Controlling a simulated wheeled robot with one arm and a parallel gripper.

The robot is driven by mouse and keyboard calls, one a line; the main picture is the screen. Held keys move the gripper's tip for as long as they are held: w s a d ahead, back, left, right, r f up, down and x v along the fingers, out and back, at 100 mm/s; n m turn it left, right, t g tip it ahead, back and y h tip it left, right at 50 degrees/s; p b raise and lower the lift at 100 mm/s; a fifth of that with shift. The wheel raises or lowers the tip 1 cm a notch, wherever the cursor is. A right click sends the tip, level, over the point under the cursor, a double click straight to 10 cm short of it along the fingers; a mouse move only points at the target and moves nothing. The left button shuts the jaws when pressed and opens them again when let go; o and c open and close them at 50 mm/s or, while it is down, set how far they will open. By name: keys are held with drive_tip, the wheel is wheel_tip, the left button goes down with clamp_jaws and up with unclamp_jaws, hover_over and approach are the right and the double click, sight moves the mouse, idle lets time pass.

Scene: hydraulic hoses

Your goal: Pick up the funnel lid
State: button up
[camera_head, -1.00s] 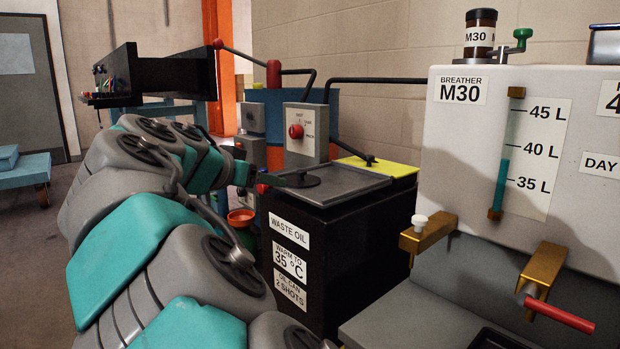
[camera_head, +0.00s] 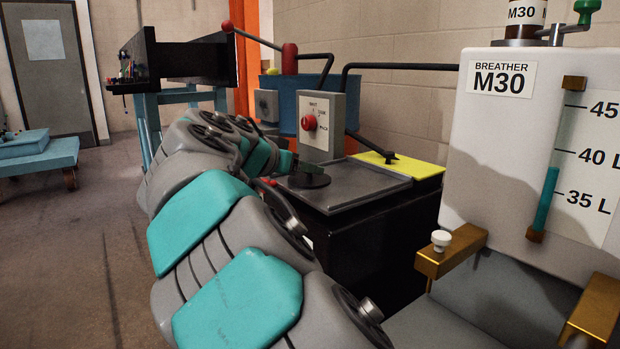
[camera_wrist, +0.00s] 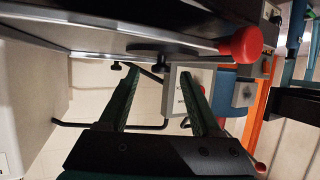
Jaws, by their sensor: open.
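A dark round disc (camera_head: 308,178), which looks like the funnel lid, lies on the grey tray top of the black cabinet. In the wrist view the disc (camera_wrist: 160,48) shows edge-on against the tray, with a short dark stem seen between the fingertips. My gripper (camera_wrist: 158,74) has its two dark green fingers spread apart, with nothing clearly held. In the head view my arm hides most of the gripper; its tip (camera_head: 288,162) shows beside the disc. Whether a finger touches the lid cannot be told.
A grey control box with a red knob (camera_head: 309,123) stands close behind the disc. A black pipe (camera_head: 372,148) bends down over the yellow panel (camera_head: 405,166). The white M30 tank (camera_head: 500,150) and its brass fittings (camera_head: 450,250) stand at right. A red ball (camera_wrist: 240,45) sits near the fingers.

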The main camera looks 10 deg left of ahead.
drive_tip(key=x, duration=0.3)
drive_tip(key=shift+w+f, duration=0.25)
drive_tip(key=shift+w, duration=0.1)
drive_tip(key=shift+c, duration=0.3)
clamp_jaws()
